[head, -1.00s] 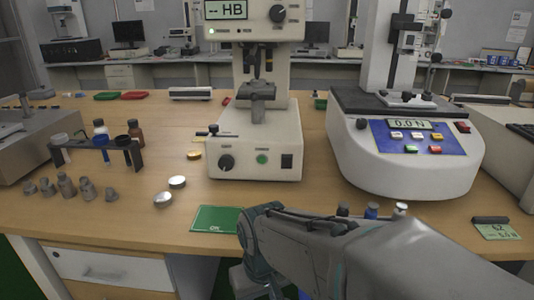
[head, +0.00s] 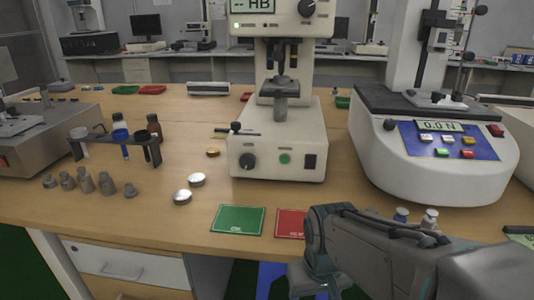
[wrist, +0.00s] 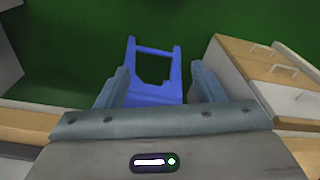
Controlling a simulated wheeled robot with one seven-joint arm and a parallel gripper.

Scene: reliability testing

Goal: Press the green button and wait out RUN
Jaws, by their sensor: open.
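A cream hardness tester (head: 277,140) stands at mid table, with a display (head: 256,5) ending in "HB". A round green button (head: 285,158) sits on its lower front, between a black knob (head: 248,161) and a dark switch (head: 310,161). A second tester (head: 430,175) at the right reads 0.0 N; its blue panel has a small green button (head: 441,152) among several coloured ones. My gripper (wrist: 160,82) is open and empty, pointing down over the floor in the wrist view. In the head view my arm is in front of the table edge, apart from both buttons.
A green card (head: 238,220) and a red card (head: 289,224) lie at the front edge. Silver discs (head: 182,197), several grey weights (head: 87,182) and a bottle rack (head: 118,150) are at the left. Small bottles (head: 430,218) stand behind my arm. A blue stool (wrist: 152,92) is below.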

